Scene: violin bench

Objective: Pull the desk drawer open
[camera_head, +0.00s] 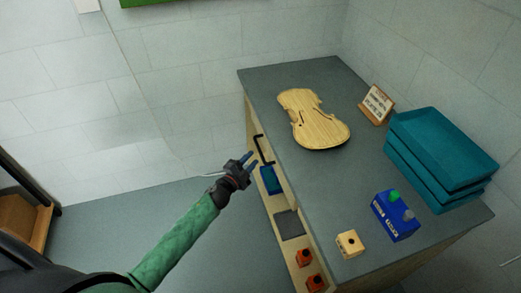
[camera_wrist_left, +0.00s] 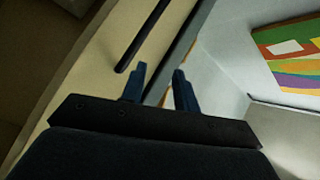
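The desk (camera_head: 360,215) has a grey top and a pale wood side facing left. A black bar handle (camera_head: 259,146) is mounted on that pale wood drawer front (camera_head: 249,112); I see no clear gap around the drawer. My left gripper (camera_head: 248,159) is beside the handle's lower end. Its blue fingers are apart with nothing between them. In the left wrist view, the handle (camera_wrist_left: 143,37) lies ahead of the left-hand fingertip, outside the gap between the fingers (camera_wrist_left: 158,78), and I cannot tell if they touch. My right gripper is out of view.
Orange items (camera_head: 304,257) sit low along the desk's left side. The floor (camera_head: 150,205) left of the desk is clear.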

